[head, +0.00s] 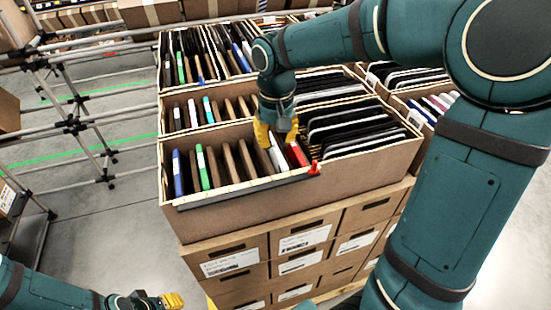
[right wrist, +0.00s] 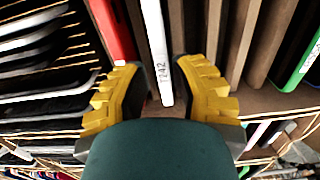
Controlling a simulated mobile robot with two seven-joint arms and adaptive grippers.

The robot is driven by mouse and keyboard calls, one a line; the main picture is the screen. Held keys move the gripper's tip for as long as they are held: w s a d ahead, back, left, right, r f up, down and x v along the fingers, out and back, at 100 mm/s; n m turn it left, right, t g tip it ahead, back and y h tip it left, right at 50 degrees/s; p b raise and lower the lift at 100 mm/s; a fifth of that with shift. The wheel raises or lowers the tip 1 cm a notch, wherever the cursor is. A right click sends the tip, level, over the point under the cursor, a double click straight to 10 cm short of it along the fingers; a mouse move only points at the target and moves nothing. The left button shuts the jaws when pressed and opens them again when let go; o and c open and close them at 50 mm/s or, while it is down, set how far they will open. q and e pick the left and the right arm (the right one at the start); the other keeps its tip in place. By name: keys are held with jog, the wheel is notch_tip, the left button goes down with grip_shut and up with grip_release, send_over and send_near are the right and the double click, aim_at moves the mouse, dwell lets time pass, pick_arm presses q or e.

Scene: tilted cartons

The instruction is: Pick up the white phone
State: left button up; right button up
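The white phone (head: 277,156) stands on edge in the front carton, between a red phone (head: 297,153) and brown dividers. In the right wrist view the white phone (right wrist: 156,45) shows its narrow edge with a printed number. My right gripper (head: 277,133) is over it, pointing down. In the right wrist view the yellow fingers of this gripper (right wrist: 161,90) are apart, one on each side of the phone; whether the pads touch it is unclear. My left gripper (head: 172,300) is low at the bottom left, away from the cartons, partly cut off by the frame.
The front carton (head: 240,205) is tilted and also holds blue and green phones (head: 202,167) and a row of dark devices (head: 350,130). More filled cartons stand behind. A metal pipe rack (head: 75,125) is at left.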

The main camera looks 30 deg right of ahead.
aim_at(276, 147)
notch_tip(276, 147, down, 3)
jog(key=shift+a+r, duration=0.1)
jog(key=shift+s+f+b, duration=0.1)
jog(key=shift+f+b, duration=0.2)
jog(key=shift+f, duration=0.35)
jog(key=shift+r, duration=0.1)
jog(key=shift+c, duration=0.6)
grip_shut()
jog(key=shift+r, duration=0.1)
